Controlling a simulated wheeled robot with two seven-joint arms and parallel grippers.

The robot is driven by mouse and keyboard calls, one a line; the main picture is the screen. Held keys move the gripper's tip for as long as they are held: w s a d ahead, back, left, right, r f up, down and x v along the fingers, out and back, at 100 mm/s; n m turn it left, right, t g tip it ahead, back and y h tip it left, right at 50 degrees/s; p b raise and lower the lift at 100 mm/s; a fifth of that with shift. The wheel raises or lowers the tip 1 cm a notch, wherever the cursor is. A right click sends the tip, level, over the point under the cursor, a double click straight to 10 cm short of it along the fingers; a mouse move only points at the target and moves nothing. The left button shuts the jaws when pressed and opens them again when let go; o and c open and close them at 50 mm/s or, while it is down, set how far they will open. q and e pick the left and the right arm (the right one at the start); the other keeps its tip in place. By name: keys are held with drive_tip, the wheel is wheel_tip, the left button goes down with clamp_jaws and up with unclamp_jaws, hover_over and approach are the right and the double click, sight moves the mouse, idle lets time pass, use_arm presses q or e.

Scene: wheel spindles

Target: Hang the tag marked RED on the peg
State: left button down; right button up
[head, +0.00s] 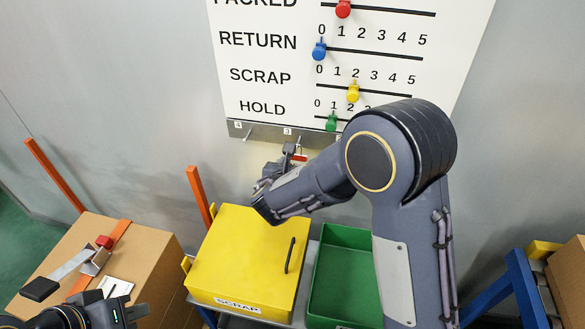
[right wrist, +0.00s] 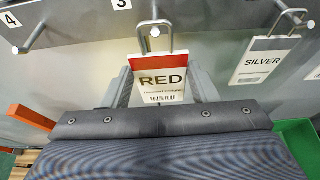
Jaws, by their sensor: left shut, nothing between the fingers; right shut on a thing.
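The RED tag (right wrist: 158,80), white with a red band and a wire loop, is upright in the right wrist view. My right gripper (right wrist: 162,88) is shut on it, a finger on each side. The peg (right wrist: 155,32) under label 3 shows its round tip inside the tag's loop; I cannot tell whether the loop is around the peg or just in front of it. In the head view my right gripper (head: 287,163) is just below the rail, partly hidden by my arm. My left gripper (head: 122,312) is shut and empty at the lower left.
A SILVER tag (right wrist: 264,60) hangs to the right on the rail (head: 262,132). Another peg (right wrist: 33,34) at label 4 is bare. Below are a yellow SCRAP box (head: 240,260), a green bin (head: 343,270) and a cardboard box (head: 150,262). Orange posts (head: 198,196) stand near the wall.

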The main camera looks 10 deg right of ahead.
sight(296, 161)
drive_tip(key=shift+w+d, duration=0.2)
drive_tip(key=shift+w, duration=0.3)
drive_tip(key=shift+w+d, duration=0.2)
drive_tip(key=shift+w, duration=0.3)
drive_tip(key=shift+w+d+f, duration=0.1)
drive_tip(key=shift+w+f, duration=0.1)
drive_tip(key=shift+f, duration=0.1)
drive_tip(key=shift+w+d+f+b, duration=0.15)
drive_tip(key=shift+w+f+b, duration=0.15)
drive_tip(key=shift+b, duration=0.4)
drive_tip(key=shift+w, duration=0.1)
drive_tip(key=shift+r, duration=0.1)
drive_tip(key=o, duration=1.1)
